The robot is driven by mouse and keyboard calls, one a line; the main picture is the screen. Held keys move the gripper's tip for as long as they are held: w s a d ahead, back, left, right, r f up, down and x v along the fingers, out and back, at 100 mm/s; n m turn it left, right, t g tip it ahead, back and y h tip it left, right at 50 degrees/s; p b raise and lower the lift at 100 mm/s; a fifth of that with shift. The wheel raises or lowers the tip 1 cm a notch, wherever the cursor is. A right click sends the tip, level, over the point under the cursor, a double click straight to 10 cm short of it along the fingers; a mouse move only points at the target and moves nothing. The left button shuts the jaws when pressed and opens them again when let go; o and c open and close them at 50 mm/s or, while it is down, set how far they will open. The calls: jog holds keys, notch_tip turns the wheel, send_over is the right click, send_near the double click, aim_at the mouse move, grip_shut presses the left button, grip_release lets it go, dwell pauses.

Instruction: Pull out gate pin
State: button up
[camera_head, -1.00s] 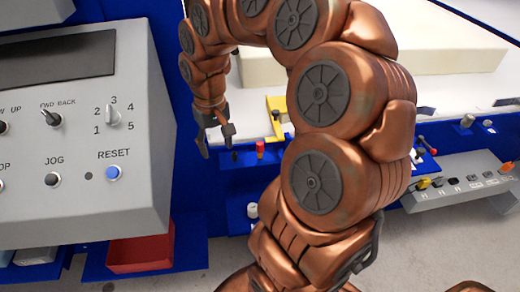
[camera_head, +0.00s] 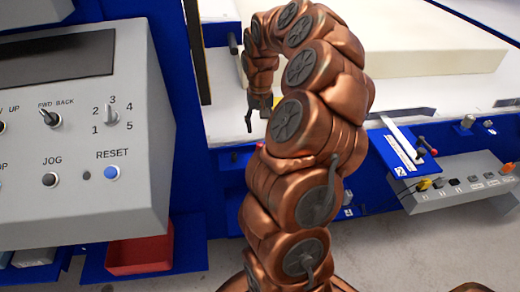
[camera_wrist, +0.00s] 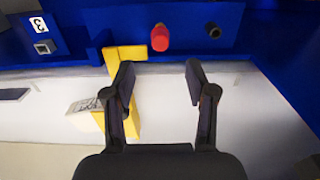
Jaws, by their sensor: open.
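A red-topped pin (camera_wrist: 160,38) stands on the blue rail in the wrist view, ahead of my gripper (camera_wrist: 160,68) and roughly in line with the gap between its fingers. My gripper is open and empty, and the fingers do not touch the pin. In the head view my gripper (camera_head: 258,113) hangs over the white bed edge. Only a sliver of the red pin (camera_head: 261,145) shows there beside my arm. A yellow bracket (camera_wrist: 130,53) lies left of the pin, partly behind my left finger; my arm hides it in the head view.
A short black peg (camera_wrist: 213,31) sits right of the red pin. A large cream foam block (camera_head: 420,55) lies on the white bed. A grey control panel (camera_head: 130,130) stands at the left with a red bin (camera_head: 140,254) below.

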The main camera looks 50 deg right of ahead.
aim_at(260, 144)
jog(key=shift+f, duration=0.1)
notch_tip(260, 144, down, 8)
jog(key=b, duration=0.3)
jog(key=shift+r, duration=0.2)
jog(key=shift+f+b, duration=0.4)
jog(key=shift+f, duration=0.2)
dwell(0.3)
jog(key=shift+b, duration=0.6)
dwell(0.6)
grip_shut()
dwell(0.4)
jog(key=shift+r, duration=0.1)
